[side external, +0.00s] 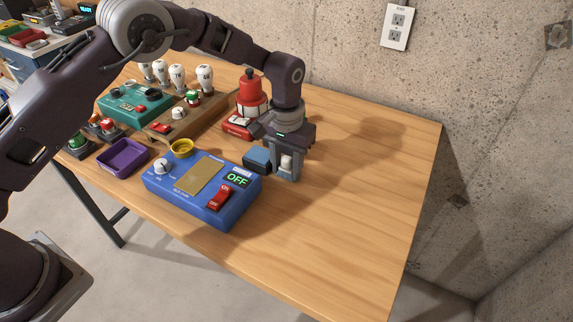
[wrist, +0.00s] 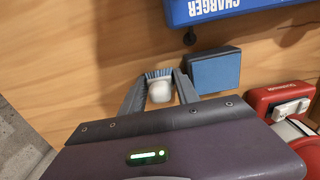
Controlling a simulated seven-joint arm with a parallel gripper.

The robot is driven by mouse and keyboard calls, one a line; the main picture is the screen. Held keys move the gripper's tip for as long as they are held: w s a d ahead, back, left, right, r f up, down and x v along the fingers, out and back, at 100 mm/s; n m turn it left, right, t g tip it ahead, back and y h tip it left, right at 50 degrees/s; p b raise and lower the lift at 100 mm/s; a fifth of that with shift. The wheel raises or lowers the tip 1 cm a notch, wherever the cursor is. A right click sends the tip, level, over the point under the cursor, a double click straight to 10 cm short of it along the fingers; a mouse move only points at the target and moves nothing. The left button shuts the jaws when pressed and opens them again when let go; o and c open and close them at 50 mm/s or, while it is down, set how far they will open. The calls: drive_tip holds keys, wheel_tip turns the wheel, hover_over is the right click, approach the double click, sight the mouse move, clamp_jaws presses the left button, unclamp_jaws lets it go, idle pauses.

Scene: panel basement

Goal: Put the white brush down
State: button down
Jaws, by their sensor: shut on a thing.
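The white brush (wrist: 160,92), a small white body with blue bristles, sits between my gripper's fingers (wrist: 160,80) in the wrist view. My gripper is shut on it. In the side external view my gripper (side external: 287,172) points down at the wooden table, just right of the blue charger box, and the brush (side external: 286,162) shows as a small white patch between the fingers. The fingertips are close to the table (side external: 340,220); I cannot tell whether the brush touches it.
A small blue-topped block (side external: 257,158) stands right beside my gripper. The blue charger box (side external: 202,190), a purple tray (side external: 123,157), a yellow ring (side external: 181,148) and a red device (side external: 238,126) are nearby. The table's right side is clear. A concrete wall (side external: 380,90) rises behind.

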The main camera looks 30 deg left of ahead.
drive_tip(key=shift+s+f, duration=0.1)
drive_tip(key=shift+f, duration=0.45)
drive_tip(key=c, duration=1.2)
unclamp_jaws()
wheel_tip(320, 180, up, 13)
drive_tip(key=shift+r, duration=0.2)
wheel_tip(320, 180, up, 9)
drive_tip(key=t, duration=0.1)
hover_over(287, 158)
drive_tip(key=s+a, duration=0.4)
drive_tip(key=a, duration=0.1)
drive_tip(key=s+a+r+t, duration=0.2)
drive_tip(key=s+a+r, duration=0.4)
drive_tip(key=s, duration=0.4)
drive_tip(key=s+a+t, duration=0.1)
drive_tip(key=s, duration=0.5)
drive_tip(key=s+a+f, duration=0.1)
drive_tip(key=s, duration=0.5)
drive_tip(key=s+a+f+t, duration=0.1)
drive_tip(key=s+a, duration=0.1)
drive_tip(key=s, duration=0.5)
drive_tip(key=shift+f+t, duration=0.25)
drive_tip(key=shift+t, duration=0.05)
